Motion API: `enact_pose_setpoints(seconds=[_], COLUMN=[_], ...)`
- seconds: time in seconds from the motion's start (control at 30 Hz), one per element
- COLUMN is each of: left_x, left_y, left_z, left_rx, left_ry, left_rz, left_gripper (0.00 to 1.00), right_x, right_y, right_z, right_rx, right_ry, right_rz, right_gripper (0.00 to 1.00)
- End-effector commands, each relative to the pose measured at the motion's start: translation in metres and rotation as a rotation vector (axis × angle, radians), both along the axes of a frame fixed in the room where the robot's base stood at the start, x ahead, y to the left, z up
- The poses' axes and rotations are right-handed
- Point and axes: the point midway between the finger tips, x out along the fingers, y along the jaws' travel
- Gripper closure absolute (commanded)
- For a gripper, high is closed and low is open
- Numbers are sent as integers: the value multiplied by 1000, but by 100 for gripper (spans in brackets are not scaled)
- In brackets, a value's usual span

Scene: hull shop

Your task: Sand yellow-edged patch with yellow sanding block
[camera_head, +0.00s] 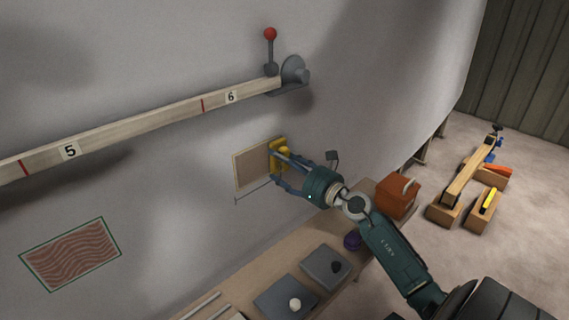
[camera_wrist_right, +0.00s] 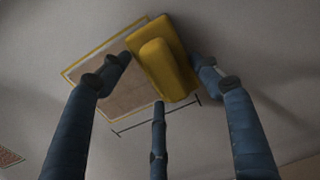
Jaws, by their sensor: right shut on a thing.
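The yellow sanding block (camera_head: 278,154) is at the right end of the yellow-edged patch (camera_head: 248,171) on the grey hull wall. The patch is a tan rectangle; the block hides its right end. My right gripper (camera_head: 280,168) is shut on the block and holds it at the wall. In the right wrist view the block (camera_wrist_right: 160,60) sits between my fingers, with its raised grip toward me, and covers the right part of the patch (camera_wrist_right: 112,84). I cannot tell if its face touches the patch. My left gripper is not in view.
A green-edged patch (camera_head: 71,254) with wavy reddish lines is at the lower left of the wall. A numbered rail (camera_head: 140,128) runs above, ending at a red-knobbed lever (camera_head: 270,48). Below is a bench with grey trays (camera_head: 327,267) and an orange box (camera_head: 397,198).

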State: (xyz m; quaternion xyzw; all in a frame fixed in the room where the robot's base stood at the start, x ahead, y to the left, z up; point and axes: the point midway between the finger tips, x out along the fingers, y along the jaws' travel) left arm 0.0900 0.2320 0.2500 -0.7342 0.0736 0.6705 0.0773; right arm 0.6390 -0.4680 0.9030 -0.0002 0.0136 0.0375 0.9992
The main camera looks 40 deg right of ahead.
Motion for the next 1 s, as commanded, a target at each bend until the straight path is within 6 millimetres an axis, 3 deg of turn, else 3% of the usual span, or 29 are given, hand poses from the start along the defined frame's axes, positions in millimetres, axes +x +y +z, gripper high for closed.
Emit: enact_pose_setpoints(seconds=[0.27, 0.53, 1.0], left_x=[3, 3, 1], left_y=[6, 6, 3], left_z=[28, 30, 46], left_rx=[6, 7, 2], left_ry=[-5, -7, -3], left_rz=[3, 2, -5], left_gripper=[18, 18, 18], right_x=[-2, -2, -5], right_y=[25, 32, 59], right_z=[10, 6, 1], right_rx=[3, 3, 2], right_ry=[-2, -1, 0], right_rz=[5, 6, 6], right_gripper=[60, 60, 60])
